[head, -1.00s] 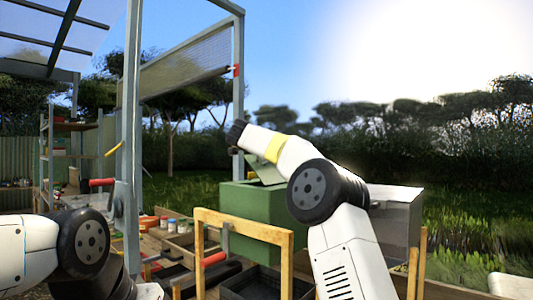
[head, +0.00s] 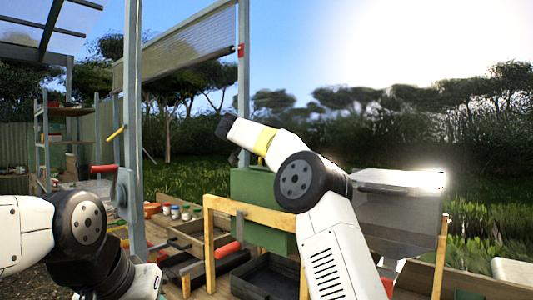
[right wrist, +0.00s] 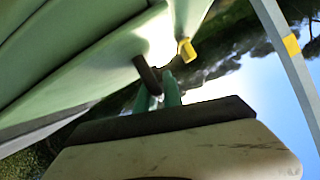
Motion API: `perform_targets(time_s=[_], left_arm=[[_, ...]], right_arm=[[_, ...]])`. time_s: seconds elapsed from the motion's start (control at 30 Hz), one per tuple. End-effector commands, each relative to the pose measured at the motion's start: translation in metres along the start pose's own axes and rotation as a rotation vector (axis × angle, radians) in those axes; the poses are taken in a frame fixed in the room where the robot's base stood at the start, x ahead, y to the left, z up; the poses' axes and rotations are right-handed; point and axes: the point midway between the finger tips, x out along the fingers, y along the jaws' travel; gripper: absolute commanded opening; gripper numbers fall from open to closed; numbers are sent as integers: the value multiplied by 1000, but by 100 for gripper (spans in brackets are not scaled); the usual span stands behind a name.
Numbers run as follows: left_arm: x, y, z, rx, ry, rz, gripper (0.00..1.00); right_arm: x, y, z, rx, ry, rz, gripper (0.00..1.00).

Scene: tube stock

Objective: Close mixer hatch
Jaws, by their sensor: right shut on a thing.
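The green mixer box (head: 262,215) stands in the middle of the head view, partly hidden behind my right arm and a wooden frame. In the right wrist view a large green panel (right wrist: 85,60), which looks like part of the mixer or its hatch, fills the upper left. A dark rod (right wrist: 148,74) and a yellow-tipped peg (right wrist: 187,50) stick out from its edge. My right gripper (right wrist: 160,88) is shut on the dark rod, as far as I can see. In the head view its fingers are hidden. My left arm shows at lower left; its gripper is out of frame.
A wooden frame (head: 250,212) stands in front of the mixer, with a black tray (head: 268,277) below. A grey metal box (head: 400,215) is at right. A metal post (head: 133,150) with a red-handled lever rises at left. Several small jars (head: 180,212) stand behind.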

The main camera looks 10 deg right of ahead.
Motion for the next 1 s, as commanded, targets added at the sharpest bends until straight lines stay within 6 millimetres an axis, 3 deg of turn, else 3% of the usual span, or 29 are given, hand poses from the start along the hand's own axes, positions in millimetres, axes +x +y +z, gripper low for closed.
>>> perform_targets(time_s=[0.6, 0.63, 0.7, 1.0], left_arm=[[0, 0, 0, 0, 0, 0, 36], [0, 0, 0, 0, 0, 0, 36], [0, 0, 0, 0, 0, 0, 36], [0, 0, 0, 0, 0, 0, 36]], right_arm=[[2, 1, 6, -1, -3, -2, 0], [2, 1, 6, -1, -3, -1, 17], [2, 1, 6, -1, -3, -1, 30], [2, 1, 5, 1, -1, -2, 33]])
